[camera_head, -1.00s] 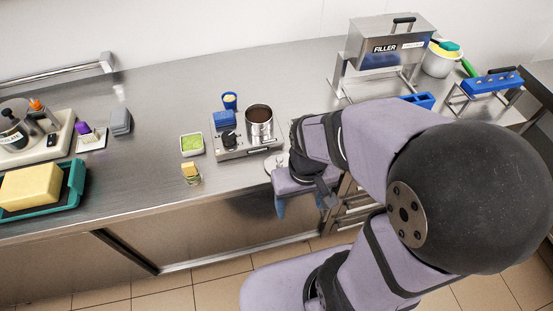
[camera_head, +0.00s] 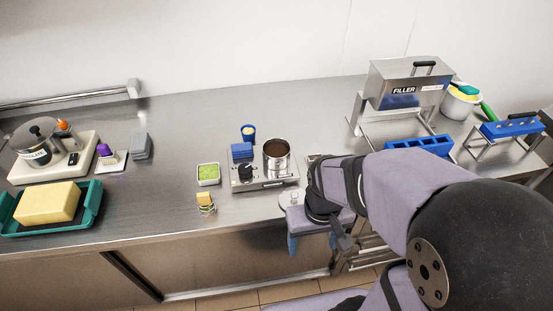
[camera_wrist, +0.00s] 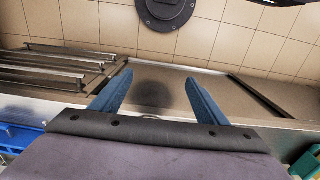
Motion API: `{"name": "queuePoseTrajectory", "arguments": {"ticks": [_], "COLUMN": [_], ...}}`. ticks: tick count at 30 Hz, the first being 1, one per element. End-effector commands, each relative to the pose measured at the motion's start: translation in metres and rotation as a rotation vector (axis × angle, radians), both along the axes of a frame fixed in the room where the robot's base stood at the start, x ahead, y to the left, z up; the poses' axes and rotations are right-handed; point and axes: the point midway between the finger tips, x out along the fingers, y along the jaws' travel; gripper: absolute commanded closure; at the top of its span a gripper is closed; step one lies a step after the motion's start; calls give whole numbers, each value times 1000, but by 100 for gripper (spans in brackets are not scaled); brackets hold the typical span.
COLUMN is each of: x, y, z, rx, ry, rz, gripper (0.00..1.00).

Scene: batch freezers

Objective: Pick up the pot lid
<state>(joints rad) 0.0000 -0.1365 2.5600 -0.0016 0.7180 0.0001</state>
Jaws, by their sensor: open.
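A small silver round lid with a knob (camera_head: 291,199) lies on the steel counter near its front edge, just right of and in front of the burner unit. My gripper partly hides it in the head view. An open pot with dark brown contents (camera_head: 277,157) stands on the burner unit (camera_head: 262,184). My gripper (camera_head: 312,246) has its blue fingers apart, pointing down in front of the counter edge, close to the lid. In the wrist view the fingers (camera_wrist: 158,78) are spread with nothing between them, and no lid shows there.
A green-filled tray (camera_head: 208,174), a yellow-topped stack (camera_head: 206,203) and a blue cup (camera_head: 248,133) stand around the burner unit. A teal tray with a yellow block (camera_head: 50,203) is at left, the filler machine (camera_head: 403,84) at right.

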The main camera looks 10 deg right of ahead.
Motion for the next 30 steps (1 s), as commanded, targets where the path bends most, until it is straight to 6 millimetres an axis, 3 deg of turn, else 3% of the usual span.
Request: {"name": "queuePoseTrajectory", "arguments": {"ticks": [11,12,15,25,30], "x": [0,0,0,2,23], "y": [0,0,0,0,0], "z": [0,0,0,-1,-3], "rx": [0,0,0,0,0], "ry": [0,0,0,0,-1], "rz": [0,0,0,6,74], "gripper": [32,30,6,5,5]}}
